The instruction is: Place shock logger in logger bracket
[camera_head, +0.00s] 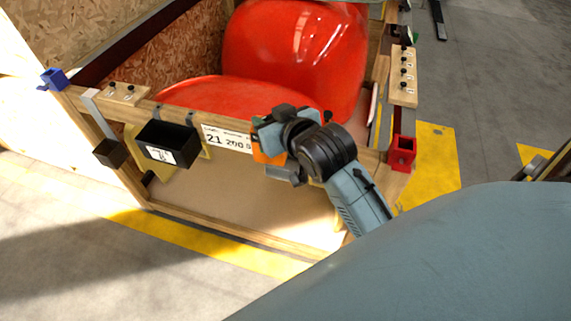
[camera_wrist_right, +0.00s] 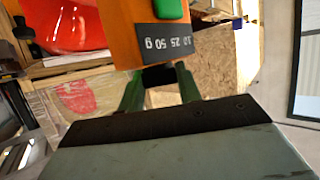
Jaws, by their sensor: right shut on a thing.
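The orange shock logger (camera_head: 262,156) is in front of the crate's front rail. In the right wrist view the shock logger (camera_wrist_right: 123,38) shows a dark label reading 25 and 50 g and a green button. My right gripper (camera_head: 272,143) is shut on it and hides most of it in the head view. A black open-topped holder with a white label (camera_head: 167,143) hangs on the front rail, left of my gripper; it looks like the logger bracket. The logger is apart from it, to its right. My left gripper is not in view.
A large red nosecone (camera_head: 296,48) lies in the wooden crate behind the rail. A white sign (camera_head: 227,138) is on the rail beside my gripper. A red corner bracket (camera_head: 402,152) and a blue one (camera_head: 53,79) sit at the crate's corners. The floor in front is clear.

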